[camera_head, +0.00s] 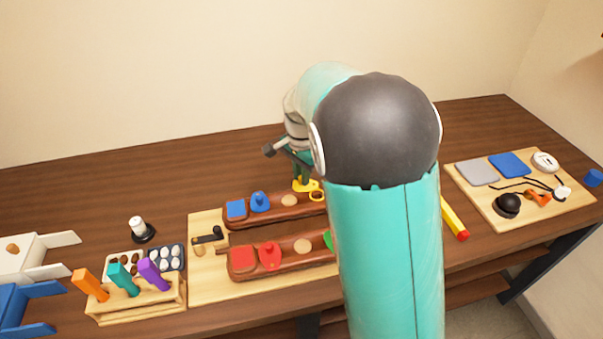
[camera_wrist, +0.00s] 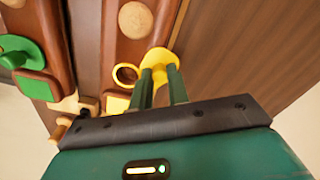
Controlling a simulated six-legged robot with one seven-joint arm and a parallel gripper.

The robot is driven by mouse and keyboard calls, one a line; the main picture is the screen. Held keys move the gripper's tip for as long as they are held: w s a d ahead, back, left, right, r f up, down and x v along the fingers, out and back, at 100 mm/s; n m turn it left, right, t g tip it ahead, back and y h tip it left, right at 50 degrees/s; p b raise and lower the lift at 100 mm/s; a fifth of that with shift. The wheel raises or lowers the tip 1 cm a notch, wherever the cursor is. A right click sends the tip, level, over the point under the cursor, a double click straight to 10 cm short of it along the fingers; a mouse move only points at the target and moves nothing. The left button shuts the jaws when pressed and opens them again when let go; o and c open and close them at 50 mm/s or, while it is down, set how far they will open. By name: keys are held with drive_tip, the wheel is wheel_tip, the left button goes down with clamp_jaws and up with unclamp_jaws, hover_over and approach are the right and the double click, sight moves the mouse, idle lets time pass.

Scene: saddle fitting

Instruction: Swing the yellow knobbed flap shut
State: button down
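The yellow knobbed flap (camera_wrist: 159,57) is at the end of a reddish-brown wooden bar, and it also shows in the head view (camera_head: 303,186). Beside it are a yellow ring around an opening (camera_wrist: 125,75) and a yellow square (camera_wrist: 116,104); the flap stands to one side of the ring, not over it. My gripper (camera_wrist: 160,72) is down at the flap. Its two dark green fingers are apart, with yellow showing between the tips. They hide the knob, so I cannot tell whether they press on it. In the head view my gripper (camera_head: 303,178) is partly behind my arm.
The bar also carries a blue flap (camera_head: 260,202) and a blue square (camera_head: 236,209). A nearer bar holds a red flap (camera_head: 270,255) and a green flap (camera_wrist: 20,50). A tool rack (camera_head: 137,300) stands at front left. A board (camera_head: 490,203) lies at right. Bare table lies behind the bars.

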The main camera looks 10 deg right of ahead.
sight(312, 183)
drive_tip(key=shift+n, duration=0.3)
drive_tip(key=n, duration=0.1)
drive_tip(key=s+n, duration=0.1)
drive_tip(key=n, duration=0.3)
drive_tip(key=shift+s, duration=0.3)
drive_tip(key=n, duration=0.2)
drive_tip(key=s+n, duration=0.1)
drive_tip(key=n, duration=0.2)
drive_tip(key=shift+s+d+n, duration=0.15)
drive_tip(key=shift+d+n, duration=0.15)
drive_tip(key=shift+d, duration=0.1)
drive_tip(key=n, duration=0.3)
drive_tip(key=s+d+n, duration=0.1)
drive_tip(key=shift+n, duration=0.3)
drive_tip(key=shift+s+d+n, duration=0.1)
drive_tip(key=shift+d+n, duration=0.15)
drive_tip(key=shift+n, duration=0.6)
drive_tip(key=shift+w+d+n, duration=0.1)
drive_tip(key=shift+d+n, duration=0.1)
drive_tip(key=shift+n, duration=0.7)
drive_tip(key=shift+s+d+n, duration=0.1)
drive_tip(key=shift+d+n, duration=0.15)
drive_tip(key=shift+n, duration=0.6)
drive_tip(key=c, duration=1.3)
unclamp_jaws()
drive_tip(key=shift+c, duration=0.2)
